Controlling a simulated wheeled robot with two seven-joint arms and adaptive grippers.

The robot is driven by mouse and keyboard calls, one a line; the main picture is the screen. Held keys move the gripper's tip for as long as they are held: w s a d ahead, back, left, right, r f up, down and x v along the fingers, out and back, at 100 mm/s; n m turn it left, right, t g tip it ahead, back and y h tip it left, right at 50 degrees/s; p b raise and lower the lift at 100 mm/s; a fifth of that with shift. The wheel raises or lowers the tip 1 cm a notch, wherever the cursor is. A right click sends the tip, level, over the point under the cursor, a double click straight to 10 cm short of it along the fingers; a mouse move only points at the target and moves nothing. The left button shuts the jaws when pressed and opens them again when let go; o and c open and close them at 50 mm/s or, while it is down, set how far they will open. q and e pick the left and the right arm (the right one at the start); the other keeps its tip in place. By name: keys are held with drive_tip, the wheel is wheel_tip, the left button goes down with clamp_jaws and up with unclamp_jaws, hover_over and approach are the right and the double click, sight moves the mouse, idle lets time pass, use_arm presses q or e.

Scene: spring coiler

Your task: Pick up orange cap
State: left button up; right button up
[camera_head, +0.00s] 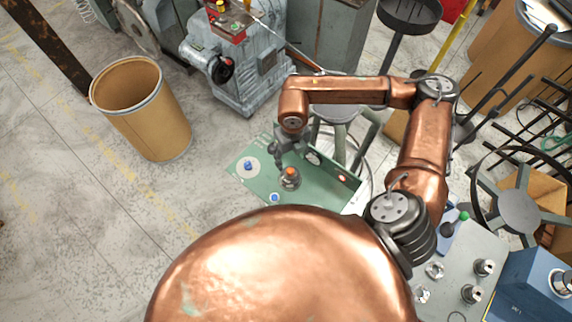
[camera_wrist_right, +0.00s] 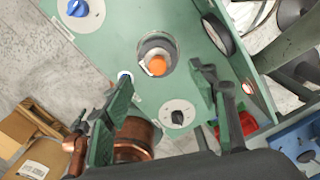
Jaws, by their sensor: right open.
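The orange cap (camera_head: 291,172) sits on a grey round fitting on the green panel (camera_head: 322,193). In the right wrist view the orange cap (camera_wrist_right: 156,66) is in the upper middle, inside a metal ring. My right gripper (camera_head: 287,158) is just above and beside the cap in the head view. In the right wrist view my right gripper (camera_wrist_right: 160,84) is open, with one finger to each side below the cap, and nothing is between the fingers. My left gripper is not in view.
The panel also carries a blue knob (camera_head: 248,165), a blue button (camera_head: 274,197), a black knob (camera_wrist_right: 177,116) and a round gauge (camera_wrist_right: 218,35). A tan drum (camera_head: 150,115) stands on the floor at left. A grey machine (camera_head: 238,65) stands behind.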

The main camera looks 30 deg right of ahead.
sight(290, 170)
wheel_tip(290, 170, down, 2)
drive_tip(key=shift+w+a+f, duration=0.1)
drive_tip(key=shift+w, duration=0.05)
drive_tip(key=f, duration=0.1)
drive_tip(key=f+p, duration=0.1)
drive_tip(key=f, duration=0.3)
drive_tip(key=shift+s+a+p, duration=0.2)
drive_tip(key=shift+s+p, duration=0.1)
drive_tip(key=shift+s, duration=0.05)
drive_tip(key=shift+f, duration=0.35)
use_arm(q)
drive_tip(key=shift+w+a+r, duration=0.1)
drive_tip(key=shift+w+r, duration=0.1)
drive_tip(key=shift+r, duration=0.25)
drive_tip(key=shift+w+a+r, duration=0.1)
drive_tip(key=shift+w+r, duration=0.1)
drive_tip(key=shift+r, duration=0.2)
use_arm(e)
drive_tip(key=c, duration=1.3)
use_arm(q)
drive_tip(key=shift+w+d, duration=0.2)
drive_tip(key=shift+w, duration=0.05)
use_arm(e)
drive_tip(key=shift+c, duration=0.2)
drive_tip(key=shift+r, duration=0.15)
